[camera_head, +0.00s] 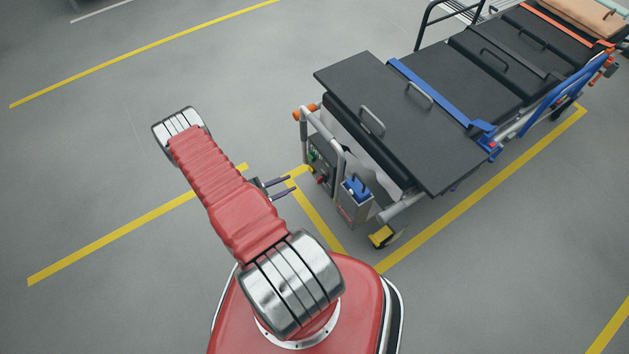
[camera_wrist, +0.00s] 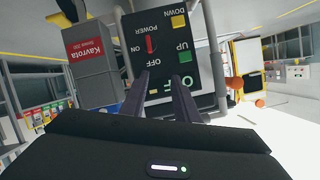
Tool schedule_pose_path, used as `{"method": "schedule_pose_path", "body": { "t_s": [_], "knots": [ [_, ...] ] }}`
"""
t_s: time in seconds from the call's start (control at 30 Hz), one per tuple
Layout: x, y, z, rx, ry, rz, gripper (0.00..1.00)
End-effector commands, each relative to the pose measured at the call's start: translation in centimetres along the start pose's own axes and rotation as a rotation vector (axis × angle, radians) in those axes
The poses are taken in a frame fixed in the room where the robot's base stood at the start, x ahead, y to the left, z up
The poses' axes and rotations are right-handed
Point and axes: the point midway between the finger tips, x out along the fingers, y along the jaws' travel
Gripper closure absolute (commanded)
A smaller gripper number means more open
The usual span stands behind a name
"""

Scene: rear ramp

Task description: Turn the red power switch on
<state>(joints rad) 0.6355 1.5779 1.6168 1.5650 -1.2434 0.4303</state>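The red power switch (camera_wrist: 151,45) is on a dark control panel (camera_wrist: 165,38) whose lettering appears upside down in the wrist view. The switch stands vertical in that picture, in line with the OFF label below it; the ON label lies to its left. My gripper (camera_wrist: 161,76) is open and empty, its two dark fingers pointing at the panel just below the switch in the wrist view. Contact cannot be told there. In the head view the panel (camera_head: 321,172) is on the stretcher's near end, and my gripper (camera_head: 293,184) is to its left, apart from it.
A green UP button (camera_wrist: 186,57) and yellow DOWN button (camera_wrist: 179,20) sit beside the switch. A grey box (camera_wrist: 95,77) with a red Kavrota label stands beside the panel. A grey tube frame (camera_head: 338,150) curves around the panel. Floor left of the stretcher is clear.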

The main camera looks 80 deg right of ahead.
Motion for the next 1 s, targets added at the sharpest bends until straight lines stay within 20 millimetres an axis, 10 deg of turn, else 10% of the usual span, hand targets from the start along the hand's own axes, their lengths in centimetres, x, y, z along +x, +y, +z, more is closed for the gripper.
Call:
{"method": "schedule_pose_path", "body": {
  "t_s": [0.3,1.0],
  "knots": [
    [-0.1,1.8,1.1,-0.283,-0.054,0.063,0.72],
    [2.2,2.0,1.2,-0.297,-0.053,0.063,0.72]
  ]
}}
